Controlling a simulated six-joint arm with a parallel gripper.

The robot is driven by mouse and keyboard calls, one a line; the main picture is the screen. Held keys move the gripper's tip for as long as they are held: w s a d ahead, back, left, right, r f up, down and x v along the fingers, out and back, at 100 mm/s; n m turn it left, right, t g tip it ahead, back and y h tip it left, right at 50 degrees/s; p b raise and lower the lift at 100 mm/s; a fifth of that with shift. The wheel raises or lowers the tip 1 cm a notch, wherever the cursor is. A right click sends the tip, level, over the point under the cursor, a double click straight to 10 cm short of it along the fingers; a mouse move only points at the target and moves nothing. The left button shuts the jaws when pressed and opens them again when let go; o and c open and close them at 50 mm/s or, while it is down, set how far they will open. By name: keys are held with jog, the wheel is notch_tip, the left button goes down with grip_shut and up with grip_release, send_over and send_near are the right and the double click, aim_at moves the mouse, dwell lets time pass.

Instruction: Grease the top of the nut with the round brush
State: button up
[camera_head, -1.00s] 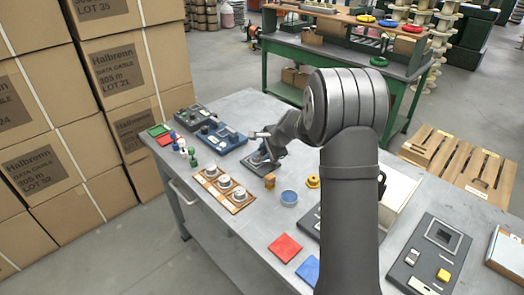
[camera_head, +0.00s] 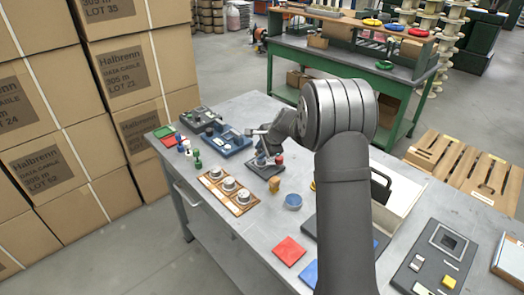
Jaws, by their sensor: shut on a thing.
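My gripper (camera_head: 267,148) is over the dark plate (camera_head: 271,173) near the middle of the table, pointing down toward it. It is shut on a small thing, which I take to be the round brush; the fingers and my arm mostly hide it. A small grey-blue piece (camera_head: 261,160) and a small red-topped piece (camera_head: 280,160) show at the plate. I cannot tell which piece is the nut, or whether the held thing touches anything. A blue round dish (camera_head: 293,201) stands in front of the plate, to the right.
A wooden tray with several white round pieces (camera_head: 229,184) lies left of the dish. A small tan block (camera_head: 273,187) stands between them. A blue tray (camera_head: 232,146) lies behind left. Red (camera_head: 289,250) and blue squares lie in front. My arm hides the table's middle right.

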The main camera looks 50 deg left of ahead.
jog(key=shift+r, duration=2.95)
jog(key=shift+r, duration=0.15)
jog(key=shift+r, duration=1.4)
jog(key=shift+w+d, duration=0.1)
